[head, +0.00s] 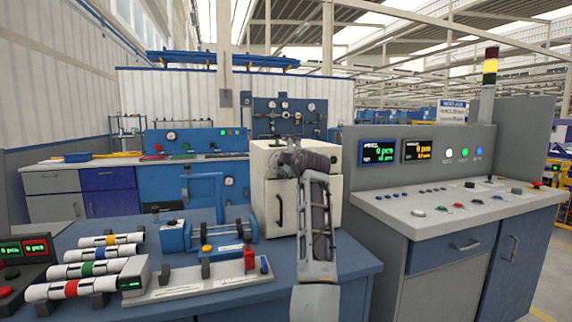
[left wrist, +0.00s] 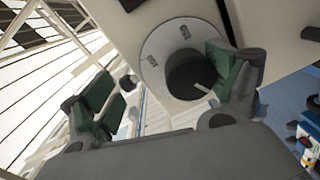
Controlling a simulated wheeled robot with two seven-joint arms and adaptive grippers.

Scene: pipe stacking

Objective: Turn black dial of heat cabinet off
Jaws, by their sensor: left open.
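The heat cabinet (head: 268,160) is a cream box on the blue bench, with a dark vertical handle on its front door. In the left wrist view, its black dial (left wrist: 188,76) sits on a round grey plate (left wrist: 168,45) with small dark marks. My left gripper (head: 287,160) is at the cabinet's upper front and hides the dial in the head view. In the left wrist view, the green-padded fingers of my left gripper (left wrist: 165,88) are wide apart. The right-hand finger overlaps the dial's edge; I cannot tell whether it touches. The other finger is well clear. My right gripper is not in view.
Several banded pipes (head: 95,268) lie at the left of the blue bench. A blue clamp fixture (head: 205,235) and a grey base plate (head: 195,284) with buttons stand left of my arm. A grey control console (head: 445,200) stands to the right.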

